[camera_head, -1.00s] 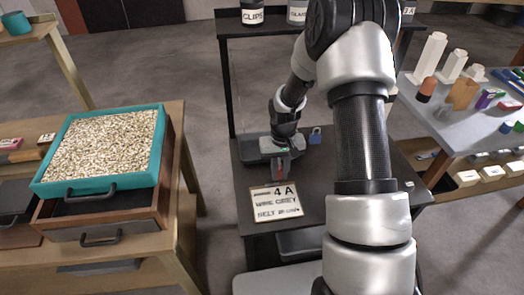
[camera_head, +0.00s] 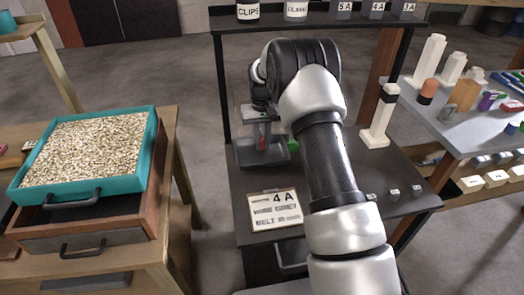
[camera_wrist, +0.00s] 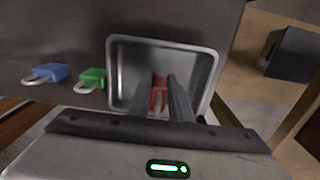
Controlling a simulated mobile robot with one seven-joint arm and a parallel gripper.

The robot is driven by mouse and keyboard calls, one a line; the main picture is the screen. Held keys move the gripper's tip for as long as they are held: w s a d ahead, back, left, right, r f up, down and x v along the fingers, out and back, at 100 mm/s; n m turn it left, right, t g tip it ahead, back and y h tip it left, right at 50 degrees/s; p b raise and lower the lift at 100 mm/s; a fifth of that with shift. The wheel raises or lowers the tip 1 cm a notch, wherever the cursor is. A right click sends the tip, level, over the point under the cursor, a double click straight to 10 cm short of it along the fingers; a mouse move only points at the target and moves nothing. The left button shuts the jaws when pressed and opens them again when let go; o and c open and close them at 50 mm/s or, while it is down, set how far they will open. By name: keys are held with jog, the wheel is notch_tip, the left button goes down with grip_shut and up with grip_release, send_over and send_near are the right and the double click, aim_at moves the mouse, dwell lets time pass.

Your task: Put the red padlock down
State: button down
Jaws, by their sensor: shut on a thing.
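My gripper (camera_wrist: 164,98) is shut on the red padlock (camera_wrist: 158,92), which shows between the two fingers in the wrist view. In the head view the red padlock (camera_head: 262,136) hangs over the grey metal tray (camera_head: 243,158). The tray (camera_wrist: 212,68) lies behind the fingers in the wrist view, and the padlock appears within its rim. I cannot tell whether the padlock touches the tray floor. A green padlock (camera_wrist: 92,78) lies just outside the tray, and a blue padlock (camera_wrist: 48,72) lies farther left. The green one also shows in the head view (camera_head: 293,146).
The dark table (camera_head: 240,205) holds a sign marked 4A (camera_head: 274,210) at its front and a white post (camera_head: 380,115) at the right. A shelf with labelled jars (camera_head: 296,10) stands behind. A teal tray of pellets (camera_head: 90,150) is at the left.

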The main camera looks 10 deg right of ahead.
jog(key=shift+f, duration=1.9)
jog(key=c, duration=1.6)
grip_release()
